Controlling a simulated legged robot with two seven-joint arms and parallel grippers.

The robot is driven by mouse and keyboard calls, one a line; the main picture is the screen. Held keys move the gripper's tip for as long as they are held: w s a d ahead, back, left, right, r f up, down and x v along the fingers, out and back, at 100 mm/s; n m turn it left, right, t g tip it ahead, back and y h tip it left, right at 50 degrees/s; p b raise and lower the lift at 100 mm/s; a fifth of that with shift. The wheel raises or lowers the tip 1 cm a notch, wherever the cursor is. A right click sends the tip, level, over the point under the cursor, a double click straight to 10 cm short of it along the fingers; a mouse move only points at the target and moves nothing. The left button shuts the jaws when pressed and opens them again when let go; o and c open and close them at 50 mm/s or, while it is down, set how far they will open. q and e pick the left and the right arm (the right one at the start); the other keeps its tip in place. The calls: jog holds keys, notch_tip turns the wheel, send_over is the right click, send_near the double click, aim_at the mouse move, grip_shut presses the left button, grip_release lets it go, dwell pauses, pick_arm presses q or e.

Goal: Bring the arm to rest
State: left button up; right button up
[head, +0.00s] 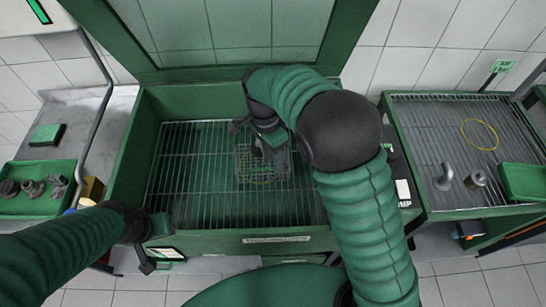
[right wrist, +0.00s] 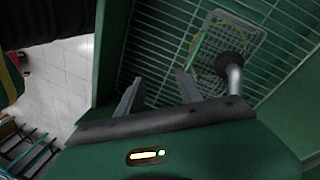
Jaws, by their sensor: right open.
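My right arm reaches over the green cabinet (head: 122,165), and its gripper (head: 262,148) is above the wire rack (head: 185,185) inside. In the right wrist view the two grey fingers (right wrist: 160,78) are apart with nothing between them. A small wire basket (head: 245,172) lies on the rack below the gripper; it also shows in the right wrist view (right wrist: 252,38). A part with a dark round head and silver stem (right wrist: 234,80) shows over the basket, right of the fingers. My left gripper (head: 152,254) is at the cabinet's front left corner; its jaws are unclear.
The raised lid (head: 345,35) stands behind the cabinet. A right-hand bench (head: 425,130) carries a yellow ring (head: 479,134), two grey metal parts (head: 460,179) and a green tray (head: 523,181). A green tray of dark parts (head: 40,205) is at left.

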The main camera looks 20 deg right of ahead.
dwell(0.4)
jog(key=s+d+n+t, duration=0.4)
jog(key=s+d+n, duration=0.3)
jog(key=s+n, duration=0.5)
jog(key=shift+s+f+n+t+y, duration=0.35)
jog(key=shift+f+n+y, duration=0.1)
jog(key=shift+n, duration=0.45)
